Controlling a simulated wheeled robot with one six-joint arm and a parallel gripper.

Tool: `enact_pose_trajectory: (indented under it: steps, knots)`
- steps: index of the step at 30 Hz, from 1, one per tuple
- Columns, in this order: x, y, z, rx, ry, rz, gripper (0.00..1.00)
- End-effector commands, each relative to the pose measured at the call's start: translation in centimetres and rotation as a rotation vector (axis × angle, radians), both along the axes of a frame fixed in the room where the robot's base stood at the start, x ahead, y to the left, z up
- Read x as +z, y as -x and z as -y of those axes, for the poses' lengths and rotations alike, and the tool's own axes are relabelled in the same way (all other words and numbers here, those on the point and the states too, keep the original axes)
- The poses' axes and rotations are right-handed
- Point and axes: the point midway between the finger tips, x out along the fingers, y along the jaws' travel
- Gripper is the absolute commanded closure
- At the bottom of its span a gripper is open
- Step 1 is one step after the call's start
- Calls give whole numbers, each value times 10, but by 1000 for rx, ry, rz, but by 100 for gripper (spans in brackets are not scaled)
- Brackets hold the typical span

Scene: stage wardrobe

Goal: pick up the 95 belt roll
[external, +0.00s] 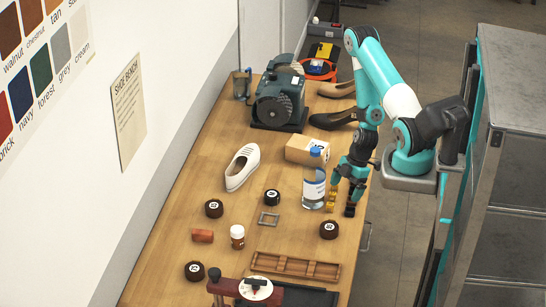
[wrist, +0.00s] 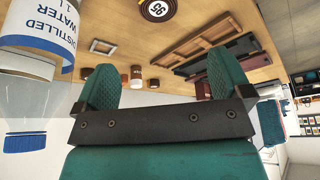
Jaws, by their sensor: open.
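The 95 belt roll (external: 329,229) is a dark brown disc with a pale label, lying flat near the table's right edge. In the wrist view the roll (wrist: 157,9) is cut by the top edge, and its tilted label appears to read 95. My gripper (external: 341,203) is open and empty, pointing down beside the water bottle and behind the roll. In the wrist view its teal fingers (wrist: 163,68) are spread wide with nothing between them, and the roll is beyond them. Other dark rolls lie to the left: one (external: 214,208), a smaller one (external: 272,197), and one (external: 194,271).
The distilled water bottle (external: 313,184) stands close to the left of my gripper. A wooden tray (external: 295,266) lies in front of the 95 roll. A cardboard box (external: 306,150) is behind. A metal shelf (external: 510,160) stands to the right. Bare tabletop surrounds the roll.

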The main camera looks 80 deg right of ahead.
Motion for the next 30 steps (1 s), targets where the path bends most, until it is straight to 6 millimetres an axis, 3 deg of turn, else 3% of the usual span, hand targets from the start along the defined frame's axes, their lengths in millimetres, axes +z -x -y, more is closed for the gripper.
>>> enact_pose_trajectory:
  steps: [1,12,25,30]
  knots:
    - [-19,-2,-3,4,0,0,3]
    - [-81,-19,-23,5,-2,0,3]
    - [-106,-30,-35,2,-3,-2,3]
    - [-125,-36,-41,3,-3,-3,3]
